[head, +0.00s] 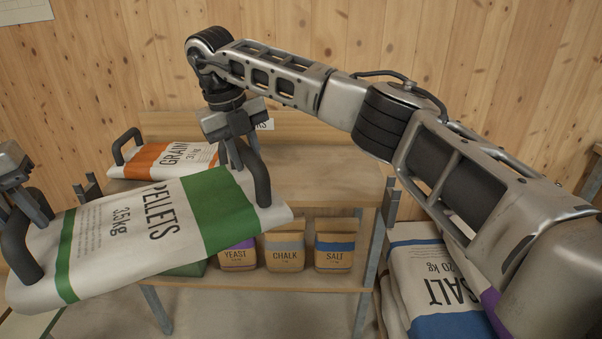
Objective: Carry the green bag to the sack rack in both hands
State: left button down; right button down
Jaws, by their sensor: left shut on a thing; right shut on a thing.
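I cannot tell the gap between bag and shelf.
An orange-banded GRAIN bag (172,155) lies on the top shelf at left; right of it the shelf is bare. Small YEAST (238,255), CHALK (285,252) and SALT (334,252) bags stand below. Large SALT sacks (440,285) lie at right, partly behind my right arm.

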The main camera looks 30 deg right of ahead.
aim_at(314, 171)
jog(key=z, duration=1.05)
jog(key=i, duration=1.4)
